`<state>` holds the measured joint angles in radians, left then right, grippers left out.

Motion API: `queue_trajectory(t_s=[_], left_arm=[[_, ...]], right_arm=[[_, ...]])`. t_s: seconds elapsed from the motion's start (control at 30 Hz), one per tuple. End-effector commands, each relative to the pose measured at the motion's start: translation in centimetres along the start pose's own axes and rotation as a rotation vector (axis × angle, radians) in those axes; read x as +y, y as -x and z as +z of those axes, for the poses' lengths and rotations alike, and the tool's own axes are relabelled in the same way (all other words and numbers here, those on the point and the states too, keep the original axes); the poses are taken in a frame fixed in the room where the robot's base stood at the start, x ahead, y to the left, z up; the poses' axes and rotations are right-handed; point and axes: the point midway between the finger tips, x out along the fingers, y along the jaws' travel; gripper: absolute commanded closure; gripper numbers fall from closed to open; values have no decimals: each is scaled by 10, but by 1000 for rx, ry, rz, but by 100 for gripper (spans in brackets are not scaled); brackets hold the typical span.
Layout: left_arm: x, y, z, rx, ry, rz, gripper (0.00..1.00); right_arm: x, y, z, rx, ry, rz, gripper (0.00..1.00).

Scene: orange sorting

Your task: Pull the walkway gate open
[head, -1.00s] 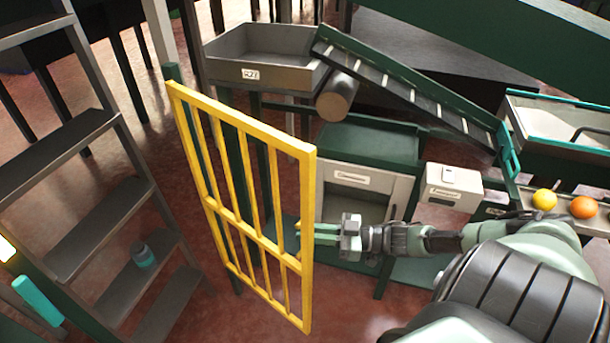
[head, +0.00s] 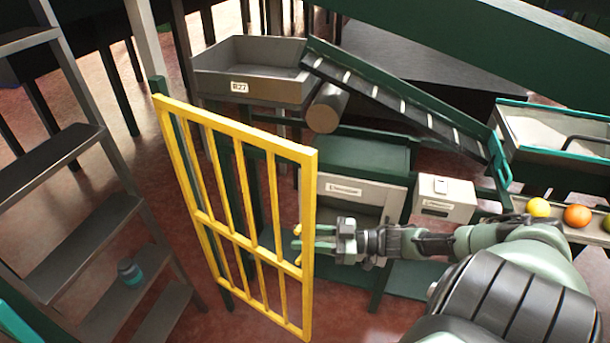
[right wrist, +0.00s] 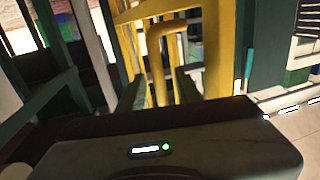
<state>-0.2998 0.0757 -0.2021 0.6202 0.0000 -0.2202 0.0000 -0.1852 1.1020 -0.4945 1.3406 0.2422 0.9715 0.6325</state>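The yellow barred walkway gate (head: 309,200) stands in the middle of the head view, hung from a dark green post (head: 160,92) on its left. My right gripper (head: 306,237) reaches its free right edge from the right. Its two green fingers are apart, one above the other in the head view. In the right wrist view a bent yellow handle (right wrist: 154,65) stands in front of the gripper, between the fingers as far as I can tell. Firm contact cannot be made out. My left gripper is out of view.
Grey steps (head: 85,235) with a small teal-banded jar (head: 130,272) stand left of the gate. Behind it are a grey bin (head: 285,88), a sloping conveyor (head: 400,100) and a green-topped cabinet (head: 360,153). Several fruits, including an orange (head: 577,216), lie at right.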

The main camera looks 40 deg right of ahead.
Motion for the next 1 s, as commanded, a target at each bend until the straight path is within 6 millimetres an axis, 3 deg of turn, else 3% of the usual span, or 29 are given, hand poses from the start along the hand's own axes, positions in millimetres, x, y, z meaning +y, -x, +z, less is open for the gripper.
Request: queue_trajectory(t_s=[0.27,0.63,1.0], left_arm=[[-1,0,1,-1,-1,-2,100],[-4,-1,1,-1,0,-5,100],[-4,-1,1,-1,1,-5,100]], right_arm=[[-1,12,2,-5,0,-1,66],[0,69,2,-5,-1,-1,66],[0,77,0,-1,0,-2,66]])
